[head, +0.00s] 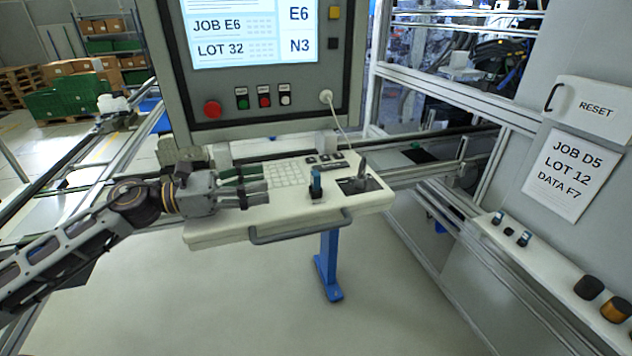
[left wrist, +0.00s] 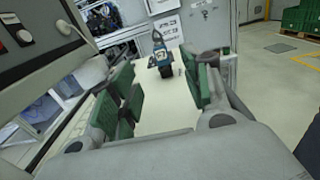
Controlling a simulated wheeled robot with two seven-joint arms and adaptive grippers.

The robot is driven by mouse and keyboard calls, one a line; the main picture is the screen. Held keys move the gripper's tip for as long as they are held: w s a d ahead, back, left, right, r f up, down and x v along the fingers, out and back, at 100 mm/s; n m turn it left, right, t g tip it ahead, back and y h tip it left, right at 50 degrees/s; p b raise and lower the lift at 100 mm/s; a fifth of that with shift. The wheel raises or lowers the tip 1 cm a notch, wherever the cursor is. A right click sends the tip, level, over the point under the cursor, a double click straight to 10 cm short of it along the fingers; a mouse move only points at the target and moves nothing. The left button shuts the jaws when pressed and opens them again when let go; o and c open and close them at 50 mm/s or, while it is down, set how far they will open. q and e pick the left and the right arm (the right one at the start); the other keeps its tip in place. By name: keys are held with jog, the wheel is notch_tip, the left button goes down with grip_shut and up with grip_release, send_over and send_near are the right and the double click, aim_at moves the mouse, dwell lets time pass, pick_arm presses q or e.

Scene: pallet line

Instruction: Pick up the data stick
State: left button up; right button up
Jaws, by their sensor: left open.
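My left gripper (head: 264,186) is open and empty, with green finger pads. It is over the left part of the shelf, to the left of the stick and apart from it. Its spread fingers also show in the left wrist view (left wrist: 163,82). My right gripper is not in view.
A handle bar (head: 300,229) runs along the shelf front. A ledge (head: 560,270) at right holds small parts and knobs.

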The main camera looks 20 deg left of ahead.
aim_at(312, 174)
pick_arm(q)
jog(key=shift+x, duration=2.5)
jog(key=shift+w+d+b, duration=0.3)
jog(key=shift+d+b, duration=0.1)
jog(key=shift+d, duration=0.15)
jog(key=shift+w+d+b, duration=0.3)
jog(key=shift+w+d, duration=0.05)
jog(key=shift+d, duration=0.1)
jog(key=shift+w+d, duration=0.1)
jog(key=shift+d, duration=0.05)
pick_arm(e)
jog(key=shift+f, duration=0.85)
pick_arm(q)
jog(key=shift+w+d, duration=0.1)
jog(key=shift+w, duration=0.05)
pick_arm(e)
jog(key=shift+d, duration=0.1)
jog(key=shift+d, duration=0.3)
pick_arm(q)
jog(key=shift+w+d, duration=0.25)
jog(key=shift+d, duration=0.05)
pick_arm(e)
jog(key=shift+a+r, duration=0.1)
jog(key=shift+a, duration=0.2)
pick_arm(q)
jog(key=shift+w+d, duration=0.15)
jog(key=shift+d, duration=0.15)
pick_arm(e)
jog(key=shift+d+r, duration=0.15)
